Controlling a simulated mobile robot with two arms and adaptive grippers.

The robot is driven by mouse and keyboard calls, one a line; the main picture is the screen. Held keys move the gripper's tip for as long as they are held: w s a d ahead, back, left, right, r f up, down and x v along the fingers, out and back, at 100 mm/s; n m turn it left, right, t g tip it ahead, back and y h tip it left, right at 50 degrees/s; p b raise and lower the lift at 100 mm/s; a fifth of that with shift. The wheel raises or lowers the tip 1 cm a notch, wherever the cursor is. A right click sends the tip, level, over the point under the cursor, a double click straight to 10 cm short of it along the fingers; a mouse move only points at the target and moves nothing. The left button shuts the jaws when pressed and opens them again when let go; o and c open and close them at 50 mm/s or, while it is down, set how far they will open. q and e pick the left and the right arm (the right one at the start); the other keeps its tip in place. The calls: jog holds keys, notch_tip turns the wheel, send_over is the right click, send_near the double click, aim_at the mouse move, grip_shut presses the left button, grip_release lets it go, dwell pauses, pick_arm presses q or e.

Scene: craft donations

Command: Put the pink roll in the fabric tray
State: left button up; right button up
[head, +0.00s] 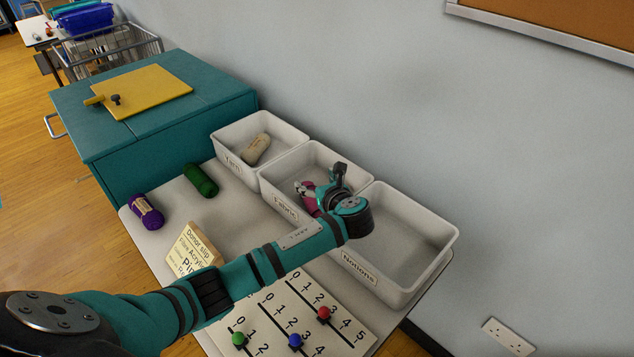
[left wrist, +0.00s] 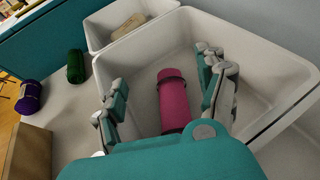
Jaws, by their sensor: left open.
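The pink roll (left wrist: 173,103) lies inside the fabric tray (left wrist: 137,60), between the spread fingers of my left gripper (left wrist: 165,95) in the left wrist view. The fingers are open and look apart from the roll on both sides. In the head view the Fabric-labelled tray (head: 284,206) is the middle of three white trays. My left gripper (head: 322,185) reaches into it there and hides most of the roll, with a little pink (head: 310,203) showing. My right gripper is in neither view.
The yarn tray (head: 231,168) holds a beige roll (head: 256,149); the notions tray (head: 400,252) is empty. A green roll (head: 201,180) and a purple roll (head: 147,211) lie on the table. A donor slip (head: 193,250) and a number board (head: 345,337) with coloured knobs are near my left arm.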

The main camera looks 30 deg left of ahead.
pick_arm(q)
jog(key=shift+r, duration=0.3)
jog(key=v, duration=1.2)
jog(key=shift+r, duration=0.2)
